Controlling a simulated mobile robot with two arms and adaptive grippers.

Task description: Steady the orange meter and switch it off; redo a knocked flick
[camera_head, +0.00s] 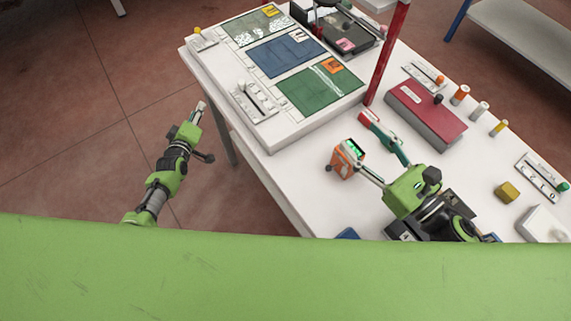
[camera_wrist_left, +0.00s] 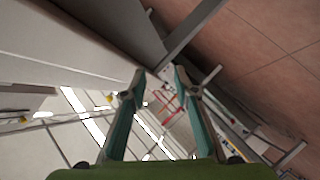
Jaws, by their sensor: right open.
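The orange meter (camera_head: 345,160) stands near the table's front left edge in the head view. Its small display (camera_head: 355,147) is lit green, and a dark round knob (camera_head: 330,168) shows at its lower left. My right gripper (camera_head: 366,146) is open beside the meter. One finger reaches to the meter's right side; I cannot tell if it touches. My left gripper (camera_head: 201,105) hangs off the table's left side, away from the meter. In the left wrist view (camera_wrist_left: 160,75) its fingers are apart and empty.
A red box (camera_head: 425,115) lies behind my right gripper. A yellow block (camera_head: 507,192) and several small cylinders, including an orange one (camera_head: 460,95), stand to the right. A panel with colored mats (camera_head: 286,53) fills the far left, and a red post (camera_head: 387,55) rises behind the meter.

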